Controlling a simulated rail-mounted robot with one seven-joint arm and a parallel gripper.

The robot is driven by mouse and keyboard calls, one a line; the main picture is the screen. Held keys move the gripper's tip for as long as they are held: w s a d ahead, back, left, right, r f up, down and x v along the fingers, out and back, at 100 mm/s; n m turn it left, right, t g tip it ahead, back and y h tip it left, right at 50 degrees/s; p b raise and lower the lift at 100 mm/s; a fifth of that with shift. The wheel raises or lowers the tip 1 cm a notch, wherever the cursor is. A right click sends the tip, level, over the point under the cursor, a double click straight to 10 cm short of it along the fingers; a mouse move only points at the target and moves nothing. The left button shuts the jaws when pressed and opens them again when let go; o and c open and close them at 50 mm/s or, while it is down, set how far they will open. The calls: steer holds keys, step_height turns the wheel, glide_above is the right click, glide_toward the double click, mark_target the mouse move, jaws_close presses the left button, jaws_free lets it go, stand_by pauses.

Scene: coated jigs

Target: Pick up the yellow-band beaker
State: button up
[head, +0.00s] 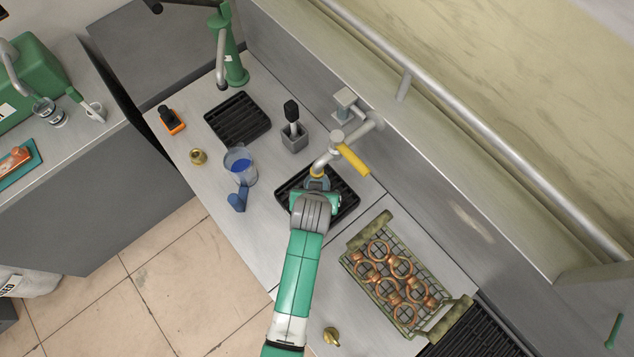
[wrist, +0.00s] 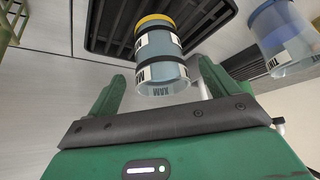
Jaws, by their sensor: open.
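The yellow-band beaker (wrist: 160,72) is clear, with a yellow band at one end, a dark band and printed labels. In the wrist view it lies between the two fingers of my open gripper (wrist: 162,78). I cannot tell whether either finger touches it. In the head view only a small part of the beaker (head: 317,183) shows, over the black drip grate under the tap, with my gripper (head: 316,198) hiding the rest.
The tap with a yellow lever (head: 352,160) stands close behind the beaker. A jug with blue contents (head: 240,166) and a blue object (head: 237,200) are to the left. A wire basket (head: 365,285) of copper rings is to the right. A second black grate (head: 238,118) lies farther back.

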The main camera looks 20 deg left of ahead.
steer(key=b+x, duration=0.1)
steer(key=x, duration=0.4)
steer(key=shift+f, duration=0.1)
steer(key=c, duration=1.4)
steer(key=shift+s+d+r, duration=0.1)
steer(key=shift+s+r, duration=0.15)
steer(key=shift+r, duration=0.1)
steer(key=s+d, duration=0.2)
steer(key=s, duration=0.3)
steer(key=s+d, duration=0.2)
steer(key=s, duration=0.4)
steer(key=s+d, duration=0.2)
steer(key=s, duration=0.3)
steer(key=shift+s, duration=0.2)
